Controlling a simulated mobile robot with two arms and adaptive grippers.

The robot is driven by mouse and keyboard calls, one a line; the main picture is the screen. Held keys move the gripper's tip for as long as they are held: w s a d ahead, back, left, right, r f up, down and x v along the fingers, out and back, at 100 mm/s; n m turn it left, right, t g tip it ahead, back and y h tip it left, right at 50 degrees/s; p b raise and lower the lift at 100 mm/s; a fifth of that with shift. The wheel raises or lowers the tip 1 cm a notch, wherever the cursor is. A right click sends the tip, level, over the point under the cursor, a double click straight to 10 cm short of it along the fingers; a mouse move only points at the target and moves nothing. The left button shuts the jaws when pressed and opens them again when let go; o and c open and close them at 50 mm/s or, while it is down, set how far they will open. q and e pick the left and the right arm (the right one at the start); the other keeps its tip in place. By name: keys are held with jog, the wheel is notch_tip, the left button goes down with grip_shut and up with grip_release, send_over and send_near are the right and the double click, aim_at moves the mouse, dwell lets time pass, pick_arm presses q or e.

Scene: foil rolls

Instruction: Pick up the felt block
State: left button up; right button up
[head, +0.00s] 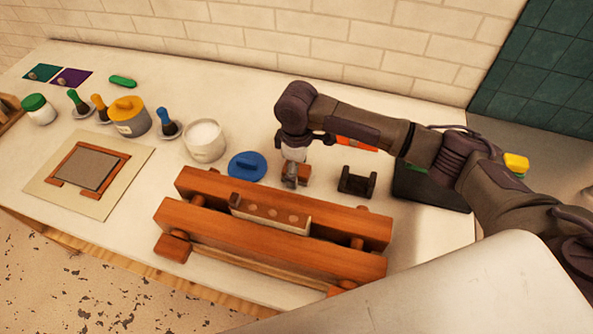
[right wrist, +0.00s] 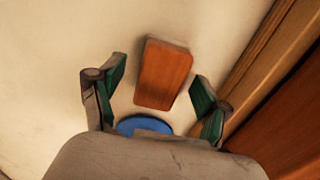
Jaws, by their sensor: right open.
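A small reddish-brown block (head: 304,172), which seems to be the felt block, lies on the white table behind the wooden press. In the right wrist view the block (right wrist: 163,73) shows a plain wooden top; no felt face is visible. My right gripper (head: 290,180) points down over it, its fingers partly covering it in the head view. In the right wrist view my right gripper (right wrist: 160,88) is open, with green-padded fingers apart on either side of the block, touching neither side as far as I can see. My left gripper is not in view.
The wooden press (head: 270,240) stands close in front. A blue lid (head: 247,166) lies just left of the block, and a dark holder (head: 357,182) stands to its right. A white jar (head: 204,140), a yellow-lidded pot (head: 129,120) and a framed board (head: 90,168) are further left.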

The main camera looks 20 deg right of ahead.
jog(key=c, duration=1.3)
jog(key=shift+r, duration=0.15)
notch_tip(320, 180, up, 10)
jog(key=shift+f+b, duration=0.1)
jog(key=shift+b, duration=0.8)
